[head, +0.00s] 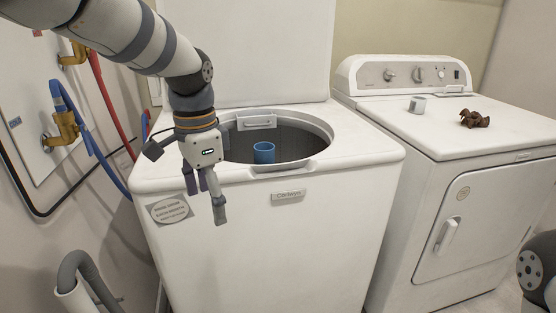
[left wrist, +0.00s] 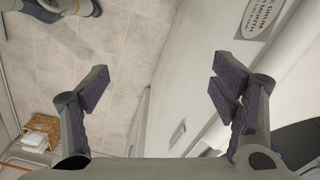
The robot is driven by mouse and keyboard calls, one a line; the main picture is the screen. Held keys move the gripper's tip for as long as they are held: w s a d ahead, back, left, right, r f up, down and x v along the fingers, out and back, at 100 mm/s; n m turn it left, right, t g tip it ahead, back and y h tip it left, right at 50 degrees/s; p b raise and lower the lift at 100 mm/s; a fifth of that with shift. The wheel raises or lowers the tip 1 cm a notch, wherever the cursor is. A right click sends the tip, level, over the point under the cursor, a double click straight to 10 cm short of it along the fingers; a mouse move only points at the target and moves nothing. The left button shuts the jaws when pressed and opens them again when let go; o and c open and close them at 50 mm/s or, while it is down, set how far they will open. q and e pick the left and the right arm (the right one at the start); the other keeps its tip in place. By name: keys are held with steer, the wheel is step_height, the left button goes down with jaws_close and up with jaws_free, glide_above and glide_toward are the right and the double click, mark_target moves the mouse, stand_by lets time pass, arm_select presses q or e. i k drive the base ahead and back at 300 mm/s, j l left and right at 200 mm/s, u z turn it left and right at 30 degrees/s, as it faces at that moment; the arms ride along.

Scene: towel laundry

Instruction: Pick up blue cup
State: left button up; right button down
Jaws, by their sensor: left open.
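The blue cup (head: 264,153) stands upright inside the round opening of the left white washer (head: 290,232), near the front rim. Its lower part is hidden by the rim. My left gripper (head: 205,200) hangs in front of the washer's front left edge, to the left of the cup and nearer to me. It is open and empty, and its fingers point down. In the left wrist view my left gripper (left wrist: 158,88) shows spread fingers with only floor and the washer's front between them. The cup is not visible there. My right gripper is not in view.
The washer's lid (head: 250,50) stands raised behind the opening. Hoses (head: 85,140) run along the left wall. A wicker basket (left wrist: 42,128) sits on the floor.

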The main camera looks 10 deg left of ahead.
mark_target(264, 152)
steer(key=i, duration=1.3)
